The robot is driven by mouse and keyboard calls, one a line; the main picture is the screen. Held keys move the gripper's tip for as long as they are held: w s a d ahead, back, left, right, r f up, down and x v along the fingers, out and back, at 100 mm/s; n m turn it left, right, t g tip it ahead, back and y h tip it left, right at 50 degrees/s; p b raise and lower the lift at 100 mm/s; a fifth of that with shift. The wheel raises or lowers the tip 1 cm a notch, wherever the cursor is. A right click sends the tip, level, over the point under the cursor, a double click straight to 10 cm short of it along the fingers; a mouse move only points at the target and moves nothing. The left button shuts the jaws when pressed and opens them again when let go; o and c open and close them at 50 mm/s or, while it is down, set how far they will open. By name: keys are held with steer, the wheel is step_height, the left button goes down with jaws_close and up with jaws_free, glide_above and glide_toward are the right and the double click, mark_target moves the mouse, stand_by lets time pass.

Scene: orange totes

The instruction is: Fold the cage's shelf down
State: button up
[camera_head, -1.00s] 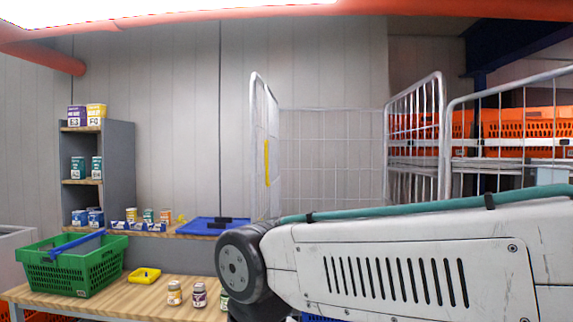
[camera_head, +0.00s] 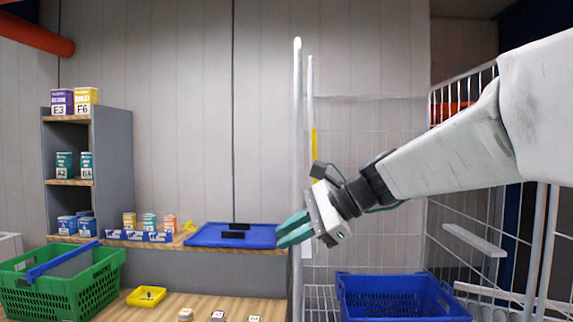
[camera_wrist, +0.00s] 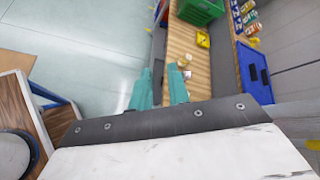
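The wire cage (camera_head: 297,100) stands right of centre in the head view, its left side seen nearly edge-on. A yellow piece (camera_head: 314,145) is upright at that left side. I cannot make out for certain whether it belongs to the shelf, and the shelf itself is not clearly seen. My gripper (camera_head: 292,230) points left, its teal fingers overlapping the cage's front left post in the picture; contact cannot be told. In the wrist view my gripper (camera_wrist: 160,88) has its two fingers apart with nothing between them.
A blue crate (camera_head: 400,295) sits low in the cage. A pale ledge (camera_head: 475,240) is at its right wall. To the left are a wooden bench (camera_head: 170,305), a green basket (camera_head: 70,285), a blue lid (camera_head: 235,235) and a shelf rack (camera_head: 112,160). Open floor (camera_wrist: 90,40) shows in the wrist view.

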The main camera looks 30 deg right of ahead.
steer(key=w+d+r+m+t, duration=0.3)
steer(key=d+r+m, duration=0.1)
steer(key=d, duration=0.2)
steer(key=w+d+r+m+t+h, duration=0.1)
steer(key=w+d+r+m+t, duration=0.2)
steer(key=d, duration=0.4)
steer(key=w+d+r+m+t, duration=0.2)
steer(key=d+r+m+t, duration=0.1)
steer(key=d+r+m, duration=0.25)
steer(key=x, duration=0.4)
steer(key=f+x, duration=0.1)
steer(key=x, duration=0.2)
steer(key=shift+w+d, duration=0.25)
jaws_close()
